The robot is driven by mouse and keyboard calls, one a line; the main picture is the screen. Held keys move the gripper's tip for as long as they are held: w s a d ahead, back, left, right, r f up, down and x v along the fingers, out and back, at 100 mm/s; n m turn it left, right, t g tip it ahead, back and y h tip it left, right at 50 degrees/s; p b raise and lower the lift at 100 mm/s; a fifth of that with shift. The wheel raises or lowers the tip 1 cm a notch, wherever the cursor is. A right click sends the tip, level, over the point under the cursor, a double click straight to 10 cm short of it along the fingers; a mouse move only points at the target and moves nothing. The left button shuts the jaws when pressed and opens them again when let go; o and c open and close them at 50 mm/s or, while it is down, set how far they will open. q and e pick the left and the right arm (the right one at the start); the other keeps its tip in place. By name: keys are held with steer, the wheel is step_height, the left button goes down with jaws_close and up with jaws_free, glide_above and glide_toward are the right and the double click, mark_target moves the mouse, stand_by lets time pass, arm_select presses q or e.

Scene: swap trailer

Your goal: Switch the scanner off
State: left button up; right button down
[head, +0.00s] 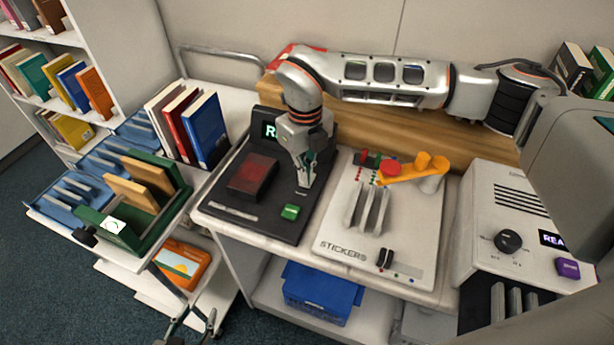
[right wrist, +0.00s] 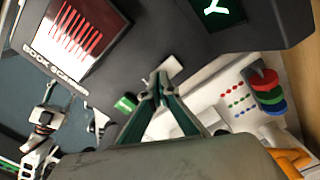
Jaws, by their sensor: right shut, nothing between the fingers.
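The scanner (head: 235,208) is a dark flat device on the counter with a red glass window (head: 252,177), a green button (head: 290,212) and a lit screen at its back, partly hidden by my right gripper. The right wrist view shows its "BOOK SCANNER" lettering (right wrist: 55,68), green button (right wrist: 126,103) and a small pale piece (right wrist: 170,67) by my fingertips. My right gripper (head: 305,184) points down over the scanner's right side, behind the green button, shut and empty; contact cannot be told. My left gripper (head: 198,318) is low at the bottom edge, its fingers apart, away from the scanner.
A white "STICKERS" panel (head: 335,235) with an orange arm (head: 415,172) stands right of the scanner. A white machine with a dial (head: 508,241) is further right. A trolley with books and a green holder (head: 130,238) stands left. A blue bin (head: 320,292) is below.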

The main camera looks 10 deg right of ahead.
steer(key=shift+f, duration=0.2)
steer(key=shift+r, duration=0.1)
steer(key=shift+r+p, duration=1.4)
steer(key=shift+r, duration=0.7)
steer(key=shift+r+p, duration=0.75)
steer(key=shift+r, duration=0.6)
